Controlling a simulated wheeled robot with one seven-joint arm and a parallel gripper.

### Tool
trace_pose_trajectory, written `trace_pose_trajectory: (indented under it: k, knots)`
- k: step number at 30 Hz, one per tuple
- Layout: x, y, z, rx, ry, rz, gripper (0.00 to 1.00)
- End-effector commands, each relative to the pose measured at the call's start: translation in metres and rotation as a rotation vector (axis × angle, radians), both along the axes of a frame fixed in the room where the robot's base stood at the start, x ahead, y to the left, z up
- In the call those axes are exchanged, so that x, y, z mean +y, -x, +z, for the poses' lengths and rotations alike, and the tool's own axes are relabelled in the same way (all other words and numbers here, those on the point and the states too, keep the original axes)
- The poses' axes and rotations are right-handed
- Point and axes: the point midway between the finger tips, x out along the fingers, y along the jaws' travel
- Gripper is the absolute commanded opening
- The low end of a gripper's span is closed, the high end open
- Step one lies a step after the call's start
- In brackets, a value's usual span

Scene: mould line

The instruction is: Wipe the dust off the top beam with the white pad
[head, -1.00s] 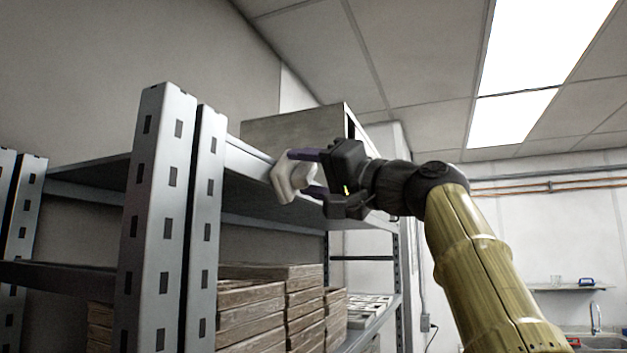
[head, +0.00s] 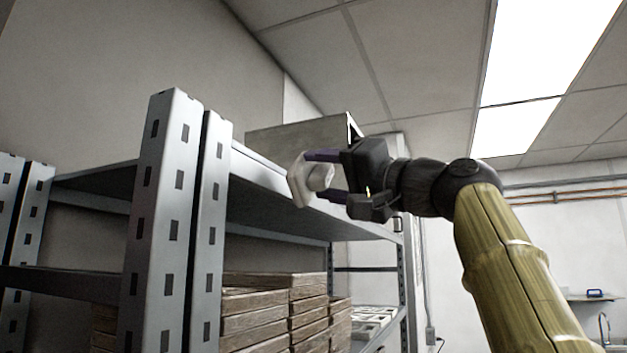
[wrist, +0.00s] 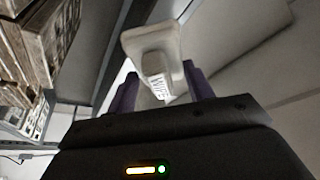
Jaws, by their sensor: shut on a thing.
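My gripper (head: 328,178) is shut on the white pad (head: 297,181), holding it by a knob-like grip on its back. In the wrist view the pad (wrist: 152,42) sits beyond the two purple fingers, with lettering on its grip. The top beam (head: 262,168) is the light grey front edge of the shelf rack's upper level. The pad is upright in front of this beam in the head view; whether it touches it I cannot tell. The pad and gripper hide part of the beam. I cannot make out dust on the visible part.
Perforated grey uprights (head: 168,220) stand at the rack's near end, left of the pad. A grey box (head: 295,136) sits on the top shelf behind. Stacked wooden boxes (head: 255,318) fill the shelf below. The space right of the rack is open.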

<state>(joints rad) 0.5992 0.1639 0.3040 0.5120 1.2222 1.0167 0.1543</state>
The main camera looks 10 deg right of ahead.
Motion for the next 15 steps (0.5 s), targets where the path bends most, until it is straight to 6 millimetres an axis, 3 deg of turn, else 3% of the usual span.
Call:
trace_pose_trajectory:
  k: [9,15]
  knots:
    - [-0.021,0.015,0.0,-0.001,0.0,-0.002,0.25]
    - [-0.024,0.017,0.0,0.0,-0.001,-0.001,0.25]
